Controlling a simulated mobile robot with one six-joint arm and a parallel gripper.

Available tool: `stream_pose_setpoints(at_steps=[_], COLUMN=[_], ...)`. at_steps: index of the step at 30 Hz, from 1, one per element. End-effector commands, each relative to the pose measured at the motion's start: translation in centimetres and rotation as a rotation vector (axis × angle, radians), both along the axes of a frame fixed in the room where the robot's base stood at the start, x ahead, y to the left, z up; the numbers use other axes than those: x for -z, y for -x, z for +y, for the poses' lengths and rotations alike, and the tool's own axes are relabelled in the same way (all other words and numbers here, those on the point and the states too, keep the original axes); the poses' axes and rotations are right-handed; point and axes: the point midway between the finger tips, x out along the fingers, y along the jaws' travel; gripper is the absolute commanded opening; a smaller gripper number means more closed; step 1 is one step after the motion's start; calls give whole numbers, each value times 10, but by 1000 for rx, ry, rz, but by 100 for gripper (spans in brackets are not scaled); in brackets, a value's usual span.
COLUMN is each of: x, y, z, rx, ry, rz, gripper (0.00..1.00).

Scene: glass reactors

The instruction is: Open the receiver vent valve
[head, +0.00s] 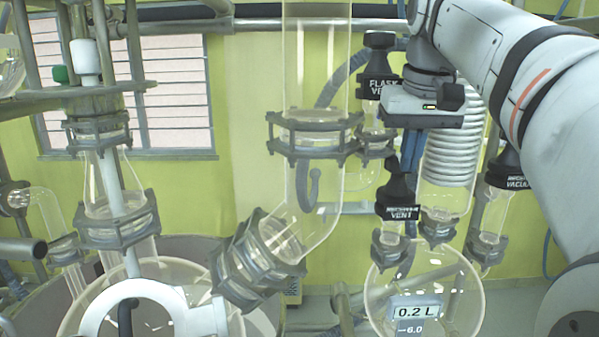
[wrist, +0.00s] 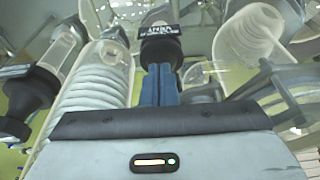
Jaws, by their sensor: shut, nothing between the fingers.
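The receiver vent valve (head: 400,202) has a black knob with a white label ending in "VENT". It stands upright on a glass neck above the round receiver flask (head: 455,290). In the wrist view the black vent knob (wrist: 163,48) is at top centre, straight beyond the fingertips. My gripper (head: 408,160) points down, its blue fingers shut together and empty. The fingertips are at the top of the vent knob; I cannot tell whether they touch it. The two blue fingers (wrist: 160,72) also show side by side in the wrist view.
The flask vent knob (head: 379,80) is close to the left of my gripper. A coiled glass condenser (head: 450,150) stands close on the right, with the vacuum valve (head: 506,172) beyond it. A large glass elbow (head: 318,215) is to the left. A display on the receiver reads 0.2 L.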

Motion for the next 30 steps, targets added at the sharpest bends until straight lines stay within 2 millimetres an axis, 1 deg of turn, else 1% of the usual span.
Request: stream_pose_setpoints(at_steps=[15,30], x=[0,0], y=[-3,-3], z=[-14,-14], rx=[-1,-2], ry=[0,1], rz=[0,-1], gripper=[0,0])
